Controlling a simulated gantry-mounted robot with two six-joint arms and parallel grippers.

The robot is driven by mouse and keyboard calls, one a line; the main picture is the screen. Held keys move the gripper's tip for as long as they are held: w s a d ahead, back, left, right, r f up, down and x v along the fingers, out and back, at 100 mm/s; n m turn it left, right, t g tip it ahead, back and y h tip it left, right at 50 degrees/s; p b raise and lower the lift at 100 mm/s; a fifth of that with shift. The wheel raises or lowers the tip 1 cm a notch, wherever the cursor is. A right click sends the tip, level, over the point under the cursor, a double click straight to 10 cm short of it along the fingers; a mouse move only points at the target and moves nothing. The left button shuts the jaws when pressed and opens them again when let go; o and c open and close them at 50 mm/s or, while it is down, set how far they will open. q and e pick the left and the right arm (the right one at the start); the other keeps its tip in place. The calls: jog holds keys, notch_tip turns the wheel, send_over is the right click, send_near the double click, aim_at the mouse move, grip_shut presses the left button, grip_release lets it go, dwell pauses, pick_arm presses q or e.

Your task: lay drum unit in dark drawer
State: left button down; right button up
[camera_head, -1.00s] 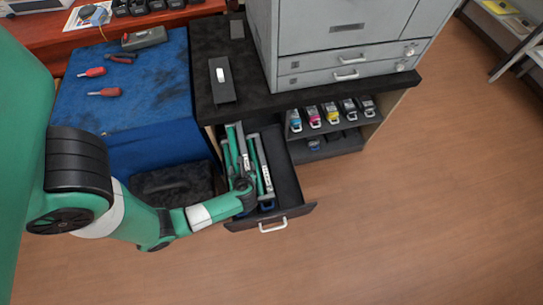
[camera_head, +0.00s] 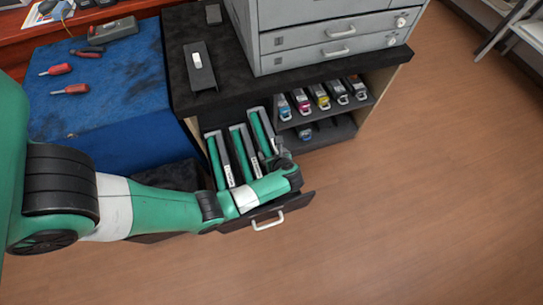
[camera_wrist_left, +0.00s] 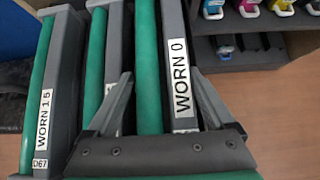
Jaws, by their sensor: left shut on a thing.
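The dark drawer (camera_head: 292,204) is pulled out below the black counter. Two drum units, each with a green roller and grey frame, lie in it side by side: the left one (camera_head: 216,160) and the middle one (camera_head: 237,150). My left gripper (camera_head: 281,160) is at the drawer's right part, shut on a third drum unit (camera_head: 262,132). In the left wrist view, my fingers (camera_wrist_left: 160,80) straddle this drum unit (camera_wrist_left: 178,60), labelled "WORN 0". The leftmost unit (camera_wrist_left: 42,110) reads "WORN 15". I cannot tell whether the held unit touches the drawer floor. My right gripper is not in view.
An open shelf (camera_head: 325,142) with several coloured toner cartridges stands just right of the drawer. A grey cabinet (camera_head: 330,35) sits on the counter (camera_head: 187,75). A blue-topped bench (camera_head: 110,95) with red-handled tools is at left. Open wood floor lies in front.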

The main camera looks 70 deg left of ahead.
pick_arm(q)
notch_tip(320, 180, down, 4)
jog(key=b, duration=0.2)
jog(key=shift+w+r+b, duration=0.1)
jog(key=shift+r+b, duration=0.15)
jog(key=shift+b, duration=0.15)
jog(key=shift+r, duration=0.1)
grip_release()
